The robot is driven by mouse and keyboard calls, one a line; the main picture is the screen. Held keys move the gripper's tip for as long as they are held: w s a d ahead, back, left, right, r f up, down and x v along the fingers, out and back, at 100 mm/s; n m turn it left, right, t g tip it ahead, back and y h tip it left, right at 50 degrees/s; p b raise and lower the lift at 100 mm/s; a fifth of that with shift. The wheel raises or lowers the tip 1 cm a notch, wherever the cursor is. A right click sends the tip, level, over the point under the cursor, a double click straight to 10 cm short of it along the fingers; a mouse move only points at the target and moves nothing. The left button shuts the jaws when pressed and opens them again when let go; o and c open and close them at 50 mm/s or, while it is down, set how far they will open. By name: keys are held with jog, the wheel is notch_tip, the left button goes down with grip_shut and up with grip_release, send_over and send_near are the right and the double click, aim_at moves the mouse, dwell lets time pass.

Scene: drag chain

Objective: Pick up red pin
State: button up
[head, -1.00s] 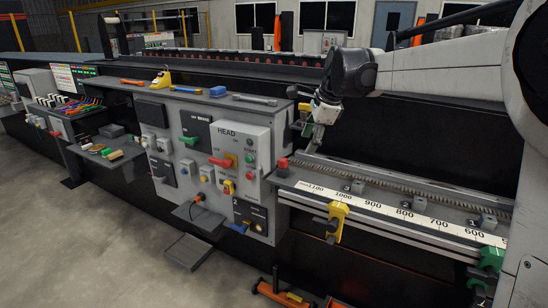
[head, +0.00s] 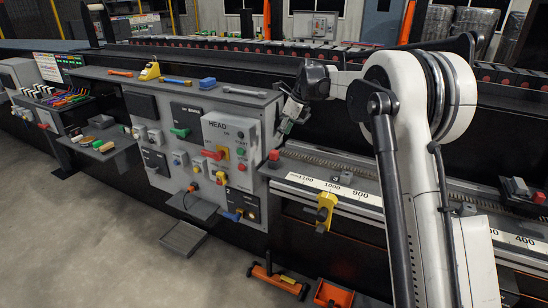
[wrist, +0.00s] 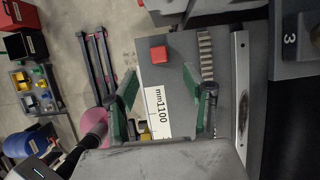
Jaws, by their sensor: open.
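A small red block-like piece (head: 274,155), the only candidate I see for the red pin, sits at the left end of the ruler rail (head: 322,186), by the 1100 mark. It also shows in the wrist view (wrist: 158,54), upper middle, with its flat red top visible. My gripper (wrist: 165,103) has two green-padded fingers spread apart with nothing between them. The red piece lies ahead of the fingertips, between their lines and apart from both. In the head view, my gripper (head: 287,127) is above and slightly right of the red piece; its fingers are small there.
The grey control panel (head: 235,185) stands just left of the rail's end. A yellow clamp (head: 325,210) hangs on the rail's front. Orange floor equipment (head: 277,280) lies below.

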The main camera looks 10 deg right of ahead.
aim_at(275, 151)
jog(key=p+x, duration=0.1)
jog(key=x, duration=0.9)
jog(key=shift+s+f+p, duration=0.2)
jog(key=shift+p, duration=0.2)
jog(key=shift+c, duration=0.5)
grip_shut()
